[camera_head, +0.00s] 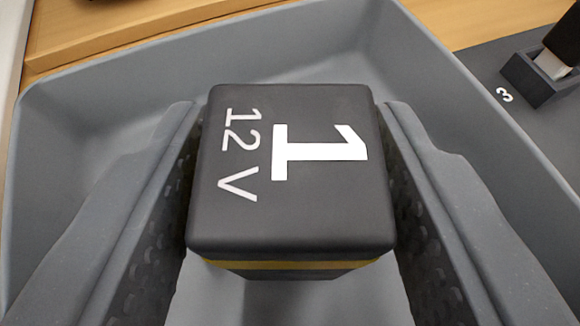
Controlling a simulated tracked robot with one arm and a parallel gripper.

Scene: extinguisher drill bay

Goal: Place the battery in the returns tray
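The battery (310,215) is a black block marked "1" and "12 V", with a yellow band low on its near side. My gripper (292,165) has one finger on each side of the battery and is shut on it. The grey tray (105,130) lies below, and its walls surround the battery in the picture. The battery's underside is hidden, so I cannot tell whether it touches the tray floor.
A wooden surface (150,22) shows behind the tray. At the right, a dark panel (490,62) marked "3" carries a small holder (540,80) with a black and white object (562,50) in it.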

